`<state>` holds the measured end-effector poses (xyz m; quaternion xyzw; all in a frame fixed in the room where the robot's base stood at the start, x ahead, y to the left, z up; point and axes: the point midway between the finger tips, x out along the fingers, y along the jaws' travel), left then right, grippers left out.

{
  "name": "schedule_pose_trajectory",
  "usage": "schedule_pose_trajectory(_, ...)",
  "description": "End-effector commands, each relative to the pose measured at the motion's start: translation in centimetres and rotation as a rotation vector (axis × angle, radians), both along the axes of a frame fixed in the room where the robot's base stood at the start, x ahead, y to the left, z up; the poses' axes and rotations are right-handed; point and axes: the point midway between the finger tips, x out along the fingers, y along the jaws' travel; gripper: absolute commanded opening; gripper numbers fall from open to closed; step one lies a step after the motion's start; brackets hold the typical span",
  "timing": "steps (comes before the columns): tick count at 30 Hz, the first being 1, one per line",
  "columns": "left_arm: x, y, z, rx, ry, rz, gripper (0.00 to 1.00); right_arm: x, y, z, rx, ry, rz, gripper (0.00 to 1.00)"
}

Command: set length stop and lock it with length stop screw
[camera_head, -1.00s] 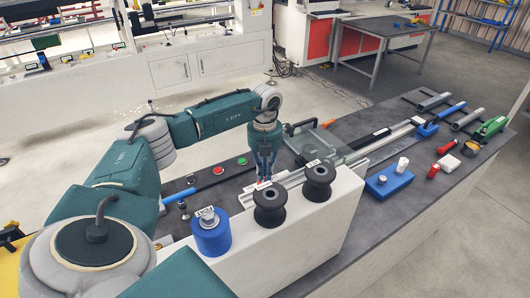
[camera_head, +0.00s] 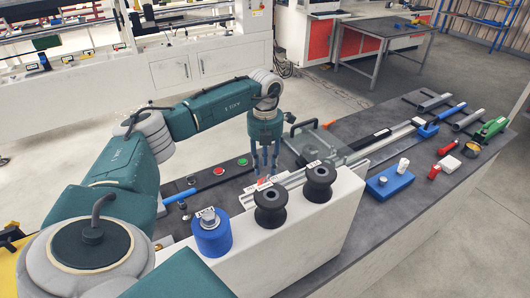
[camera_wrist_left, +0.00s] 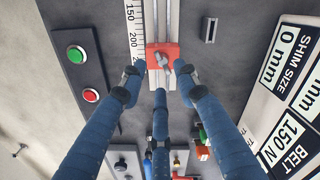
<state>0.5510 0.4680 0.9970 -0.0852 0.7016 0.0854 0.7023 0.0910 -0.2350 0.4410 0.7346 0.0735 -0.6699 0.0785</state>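The length stop (camera_wrist_left: 163,55) is a small red block on the metal rail (camera_wrist_left: 161,18), next to a white ruler scale (camera_wrist_left: 135,25). A grey screw with a winged head (camera_wrist_left: 160,59), which looks like the length stop screw, sits on top of it. My left gripper (camera_wrist_left: 159,77) is open, with its blue fingers spread around the near side of the stop. In the head view the left gripper (camera_head: 265,170) points down above the rail, and the red stop (camera_head: 262,183) shows partly below its fingertips. Contact cannot be told. My right gripper is not in view.
Two black rollers (camera_head: 270,205) and a blue roller (camera_head: 211,235) stand on the white block in front of the rail. Green (camera_head: 242,162) and red (camera_head: 219,171) buttons lie behind. A blue block (camera_head: 390,184) and several tools occupy the bench's right part.

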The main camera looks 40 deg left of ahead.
Motion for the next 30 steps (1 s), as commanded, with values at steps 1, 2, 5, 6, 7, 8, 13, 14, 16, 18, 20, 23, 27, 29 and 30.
schedule_pose_trajectory(1, 0.1, 0.0, 1.3, 0.000, -0.005, 0.000, 0.31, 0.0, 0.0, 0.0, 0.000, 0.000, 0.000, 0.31)
schedule_pose_trajectory(2, 0.1, 0.0, 2.0, 0.000, -0.005, 0.001, 0.31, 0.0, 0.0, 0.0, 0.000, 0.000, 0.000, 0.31)
schedule_pose_trajectory(5, 0.1, 0.0, 4.1, 0.000, -0.004, 0.001, 0.31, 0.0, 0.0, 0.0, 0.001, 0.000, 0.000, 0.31)
schedule_pose_trajectory(6, 0.1, 0.0, 4.9, -0.001, -0.004, 0.001, 0.31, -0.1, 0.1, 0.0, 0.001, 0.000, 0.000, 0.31)
schedule_pose_trajectory(7, 0.1, 0.0, 5.4, -0.001, -0.004, 0.001, 0.31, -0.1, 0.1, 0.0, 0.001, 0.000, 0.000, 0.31)
schedule_pose_trajectory(8, 0.0, 0.0, 5.9, 0.000, -0.003, 0.001, 0.31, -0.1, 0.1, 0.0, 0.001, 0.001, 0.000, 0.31)
schedule_pose_trajectory(13, 0.0, 0.0, 7.7, 0.000, -0.002, 0.002, 0.31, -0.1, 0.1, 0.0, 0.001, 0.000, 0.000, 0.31)
schedule_pose_trajectory(14, 0.0, 0.1, 7.9, 0.000, -0.001, 0.002, 0.31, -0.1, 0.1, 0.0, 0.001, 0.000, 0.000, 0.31)
schedule_pose_trajectory(16, -0.1, 0.1, 8.1, 0.000, 0.000, 0.002, 0.31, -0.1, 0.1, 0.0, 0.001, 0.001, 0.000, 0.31)
schedule_pose_trajectory(18, -0.1, 0.1, 8.2, 0.000, 0.000, 0.002, 0.31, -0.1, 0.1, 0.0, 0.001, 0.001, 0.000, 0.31)
schedule_pose_trajectory(20, -0.1, 0.1, 8.2, 0.000, 0.000, 0.002, 0.31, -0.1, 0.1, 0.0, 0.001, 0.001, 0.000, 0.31)
schedule_pose_trajectory(23, -0.1, 0.1, 8.2, 0.000, 0.000, 0.002, 0.31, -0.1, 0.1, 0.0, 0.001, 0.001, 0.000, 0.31)
schedule_pose_trajectory(27, -0.1, 0.1, 8.2, 0.000, 0.000, 0.002, 0.31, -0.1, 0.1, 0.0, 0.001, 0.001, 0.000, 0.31)
schedule_pose_trajectory(29, -0.1, 0.1, 8.2, 0.000, 0.000, 0.002, 0.31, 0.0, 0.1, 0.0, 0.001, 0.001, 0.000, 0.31)
schedule_pose_trajectory(30, -0.1, 0.1, 8.2, 0.000, 0.000, 0.002, 0.31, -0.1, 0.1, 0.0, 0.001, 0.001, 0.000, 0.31)
